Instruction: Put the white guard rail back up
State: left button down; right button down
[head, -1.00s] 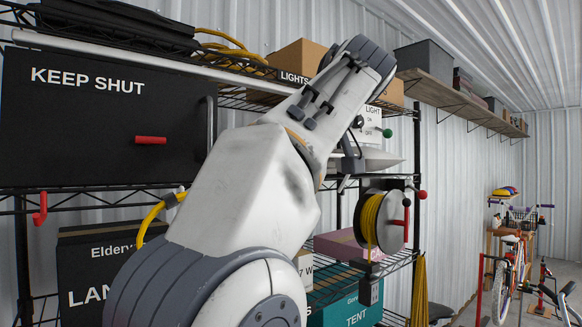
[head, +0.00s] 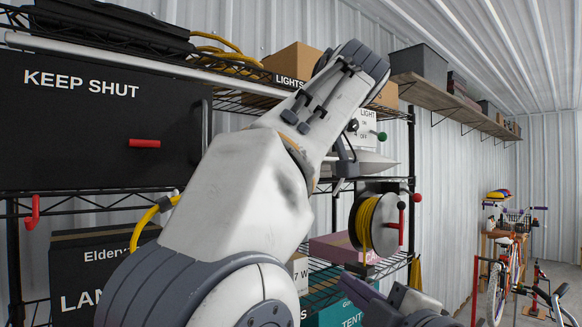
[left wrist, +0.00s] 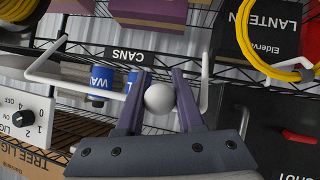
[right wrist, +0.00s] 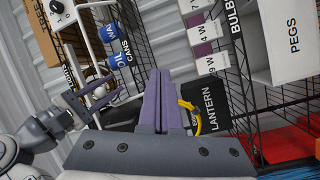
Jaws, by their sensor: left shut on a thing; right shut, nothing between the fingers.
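The white guard rail (left wrist: 70,88) is a bent white rod in front of the shelf labelled CANS, with a white ball knob (left wrist: 158,98) near its middle. My left gripper (left wrist: 163,75) is shut on that knob, one purple finger on each side. In the head view my left arm's white links hide this gripper and the rail. The right wrist view also shows the rail (right wrist: 86,34) and, at the left, my left gripper (right wrist: 85,98) around the knob. My right gripper (right wrist: 158,73) is shut and empty, apart from the rail; its purple fingers enter the head view low (head: 348,283).
Blue cans (left wrist: 102,80) stand behind the rail. The switch box (left wrist: 18,112), LANTERN box (right wrist: 211,106) and yellow cable (right wrist: 190,105) are close by. A cable reel (head: 377,222) with red handles sticks out at the right. The aisle floor beyond holds a bicycle (head: 503,270).

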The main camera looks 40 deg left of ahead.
jog(key=s+a+r+n+g+y, duration=0.25)
jog(key=s+r+n+y, duration=0.35)
jog(key=r, duration=0.5)
jog(key=w+a+r, duration=0.2)
jog(key=a+r, duration=0.1)
jog(key=a, duration=0.3)
jog(key=w+a+r+n, duration=0.1)
jog(key=w+a+r, duration=0.1)
jog(key=a, duration=0.4)
jog(key=shift+w+a+r, duration=0.15)
jog(key=shift+w+r, duration=0.1)
jog(key=shift+r, duration=0.2)
pick_arm(q)
jog(key=shift+d+f, duration=0.1)
jog(key=shift+d, duration=0.15)
jog(key=c, duration=1.6)
grip_release()
jog(key=shift+w+a, duration=0.1)
jog(key=shift+a, duration=0.1)
jog(key=c, duration=0.5)
grip_release()
jog(key=shift+c, duration=0.2)
pick_arm(e)
jog(key=shift+w+a+r, duration=0.25)
jog(key=shift+a+r, duration=0.15)
jog(key=shift+a, duration=0.15)
